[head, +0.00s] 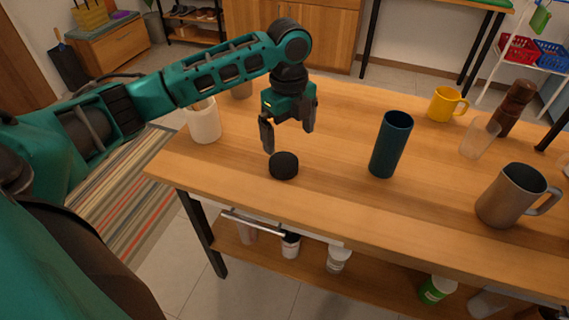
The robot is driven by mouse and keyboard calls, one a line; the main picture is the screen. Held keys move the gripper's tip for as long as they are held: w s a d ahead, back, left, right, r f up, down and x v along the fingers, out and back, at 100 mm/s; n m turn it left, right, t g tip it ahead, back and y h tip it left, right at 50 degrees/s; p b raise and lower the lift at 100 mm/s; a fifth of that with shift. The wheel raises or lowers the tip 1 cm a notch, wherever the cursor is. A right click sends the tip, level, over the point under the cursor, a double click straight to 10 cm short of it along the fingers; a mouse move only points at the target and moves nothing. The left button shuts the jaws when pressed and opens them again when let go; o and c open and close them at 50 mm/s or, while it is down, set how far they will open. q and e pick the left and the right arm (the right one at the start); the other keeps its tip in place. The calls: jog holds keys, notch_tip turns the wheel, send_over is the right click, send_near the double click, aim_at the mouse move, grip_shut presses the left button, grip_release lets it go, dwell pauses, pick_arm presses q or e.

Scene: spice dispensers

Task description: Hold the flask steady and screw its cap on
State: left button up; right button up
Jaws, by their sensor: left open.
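The flask (391,146) is a tall dark teal cylinder standing upright on the wooden table, with its open top showing. The black round cap (284,166) lies on the table to the left of the flask, apart from it. My left gripper (287,141) points down just above and behind the cap, with its two fingers spread apart and nothing between them. One fingertip is close to the cap; I cannot tell if it touches. My right gripper is not in the head view.
A metal mug (503,198) stands at the right. A yellow mug (444,104), a clear cup (478,140) and a brown grinder (515,105) stand behind it. A white container (204,122) stands at the left. The table (335,194) is clear between cap and flask.

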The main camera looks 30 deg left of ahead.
pick_arm(q)
jog(key=shift+w+a+r, duration=0.2)
jog(key=shift+a+r, duration=0.3)
jog(key=shift+r, duration=0.05)
jog(key=shift+w+a+r, duration=0.2)
jog(key=shift+a+r, duration=0.3)
jog(key=shift+f, duration=0.1)
jog(key=b, duration=0.1)
send_over(284, 161)
jog(key=f, duration=0.7)
jog(key=shift+s+f, duration=0.15)
jog(key=shift+s, duration=0.1)
jog(key=shift+f, duration=0.15)
jog(key=shift+w+f+b, duration=0.2)
jog(key=shift+f+b, duration=0.25)
jog(key=shift+f, duration=2.15)
